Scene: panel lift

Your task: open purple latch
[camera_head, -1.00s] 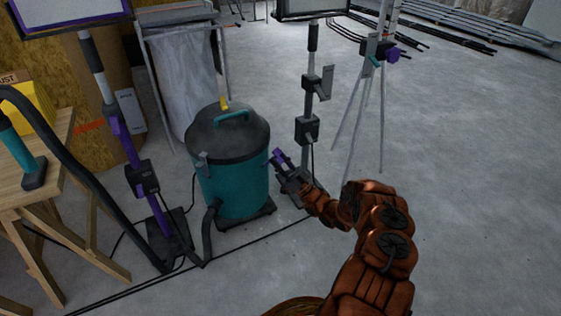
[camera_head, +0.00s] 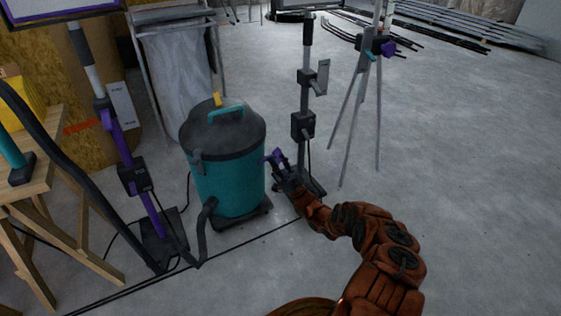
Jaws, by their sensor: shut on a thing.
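My gripper (camera_head: 273,163) is between the teal vacuum and the middle grey stand, apart from the left stand. It is shut, with purple at its tips; this looks like a small purple piece, but it is too small to tell exactly what it is. A purple part that may be a latch (camera_head: 108,118) is on the left stand, below its pale upper pole. Another purple part (camera_head: 388,48) is on the head of the tripod at the upper right.
The teal vacuum (camera_head: 228,180) stands between the left stand (camera_head: 152,218) and the middle stand (camera_head: 303,155), with a dark hose beside it. A wooden sawhorse table (camera_head: 50,172) is at the left. Cables cross the floor.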

